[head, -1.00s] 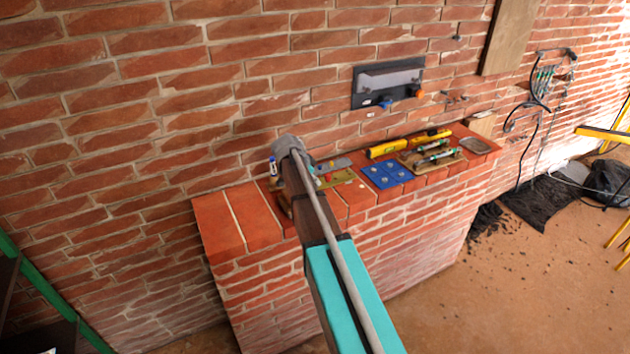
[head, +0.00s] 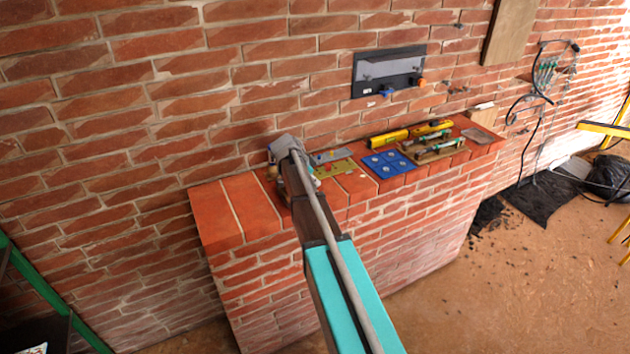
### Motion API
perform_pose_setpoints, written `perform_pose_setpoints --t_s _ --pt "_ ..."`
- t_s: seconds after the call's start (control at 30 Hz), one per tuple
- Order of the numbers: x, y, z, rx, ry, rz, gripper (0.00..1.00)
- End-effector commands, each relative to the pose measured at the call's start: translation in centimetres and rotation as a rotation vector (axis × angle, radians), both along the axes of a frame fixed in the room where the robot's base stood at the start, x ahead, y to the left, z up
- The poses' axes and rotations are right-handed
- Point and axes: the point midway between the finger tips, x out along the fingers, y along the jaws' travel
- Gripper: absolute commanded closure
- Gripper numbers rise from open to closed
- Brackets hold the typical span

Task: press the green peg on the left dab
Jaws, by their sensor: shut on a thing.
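My gripper (head: 285,150) is at the far end of my arm, above the left half of the brick ledge. My wrist covers most of it. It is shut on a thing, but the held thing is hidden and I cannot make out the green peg. A dark panel (head: 362,92) with a light grey strip is on the brick wall, up and to the right of my gripper. A blue piece (head: 388,91) and an orange piece (head: 420,82) show at its lower edge. I cannot make out the left dab.
The brick ledge (head: 222,212) is bare at its left end. An olive board (head: 337,170), a blue plate (head: 388,164), yellow levels (head: 388,138), a tray of tools (head: 433,150) and a grey dish (head: 477,135) lie on it. A wooden board (head: 510,30) is on the wall.

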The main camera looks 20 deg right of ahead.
Motion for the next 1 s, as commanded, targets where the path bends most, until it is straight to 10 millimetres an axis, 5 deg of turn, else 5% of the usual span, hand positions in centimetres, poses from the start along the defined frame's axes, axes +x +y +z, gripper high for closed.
perform_pose_setpoints --t_s 1.0 --pt "0.0 0.1 -1.7 0.0 0.0 0.001 1.0"
